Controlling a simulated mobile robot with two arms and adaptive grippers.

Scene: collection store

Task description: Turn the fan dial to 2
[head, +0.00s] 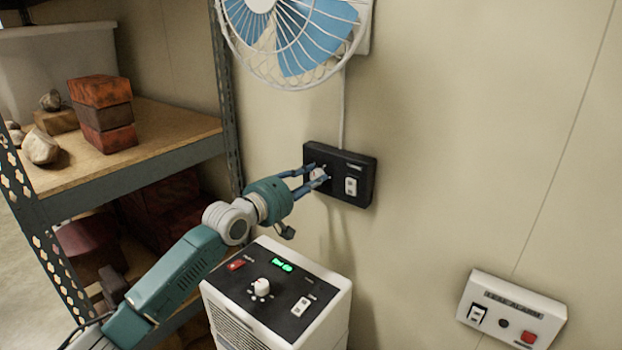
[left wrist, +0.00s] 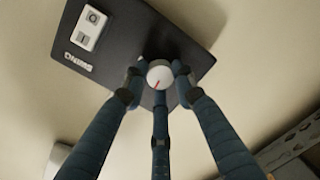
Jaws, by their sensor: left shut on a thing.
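A black control box (head: 341,194) is fixed to the wall, with a cord running up from it to the wall fan (head: 290,45). The box carries a pale round dial (head: 318,174) at its left and a white rocker switch (head: 351,186) at its right. My left gripper (head: 316,173) is shut on the dial. In the left wrist view its fingers (left wrist: 158,82) close around the dial (left wrist: 159,74), whose face shows a red pointer line. No numbers around the dial are readable. My right gripper is not in view.
A white unit (head: 275,297) with its own knob (head: 261,287), red switch and green display stands below the arm. A white alarm panel (head: 512,308) is on the wall at the lower right. A metal shelf (head: 150,142) with bricks (head: 102,110) and stones stands at the left.

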